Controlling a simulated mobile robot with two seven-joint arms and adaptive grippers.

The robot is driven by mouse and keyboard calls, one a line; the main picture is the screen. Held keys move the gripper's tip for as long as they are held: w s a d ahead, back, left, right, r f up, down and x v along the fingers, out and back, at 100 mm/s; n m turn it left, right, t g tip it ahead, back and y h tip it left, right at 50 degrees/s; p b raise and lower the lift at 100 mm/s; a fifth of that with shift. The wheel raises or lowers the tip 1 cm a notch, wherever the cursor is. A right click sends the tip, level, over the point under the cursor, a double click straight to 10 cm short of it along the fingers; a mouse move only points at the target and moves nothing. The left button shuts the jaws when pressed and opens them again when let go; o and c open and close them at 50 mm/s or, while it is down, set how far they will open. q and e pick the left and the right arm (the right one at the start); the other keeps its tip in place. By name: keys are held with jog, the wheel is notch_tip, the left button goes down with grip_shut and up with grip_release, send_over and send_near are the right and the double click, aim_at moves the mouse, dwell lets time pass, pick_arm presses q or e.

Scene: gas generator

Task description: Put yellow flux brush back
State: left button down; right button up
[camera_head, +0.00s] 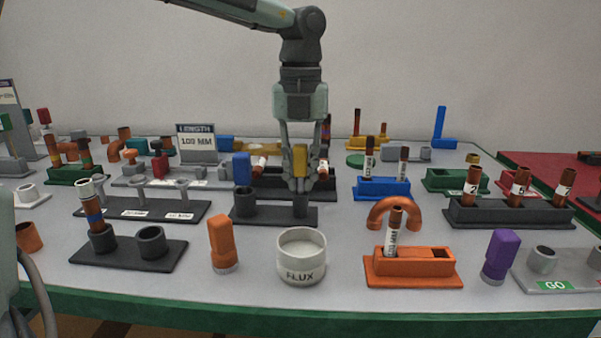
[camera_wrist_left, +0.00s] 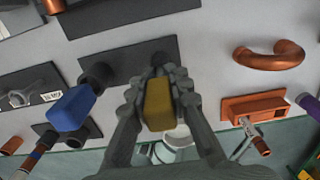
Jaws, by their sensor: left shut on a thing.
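The yellow flux brush (camera_head: 300,158) is upright between the fingers of my left gripper (camera_head: 300,185), which is shut on it. In the left wrist view the yellow block (camera_wrist_left: 158,103) shows between both fingers (camera_wrist_left: 158,110). The brush is over the right cup (camera_head: 300,206) of a dark two-cup stand (camera_head: 270,216). The gripper hides the brush's lower end, so I cannot tell whether it is inside the cup. A blue brush (camera_head: 242,168) stands in the left cup (camera_head: 244,202) and also shows in the wrist view (camera_wrist_left: 70,108). My right gripper is not in view.
A white flux pot (camera_head: 301,262) stands in front of the stand. An orange brush (camera_head: 223,243) is at its left; an orange holder (camera_head: 412,268) and a purple brush (camera_head: 501,254) are at its right. A blue holder (camera_head: 381,188) is right of the gripper. Racks crowd the table behind.

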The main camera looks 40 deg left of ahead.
pick_arm(q)
jog(key=c, duration=1.3)
grip_release()
jog(key=shift+f, duration=0.1)
notch_tip(320, 180, up, 12)
jog(key=shift+r, duration=0.1)
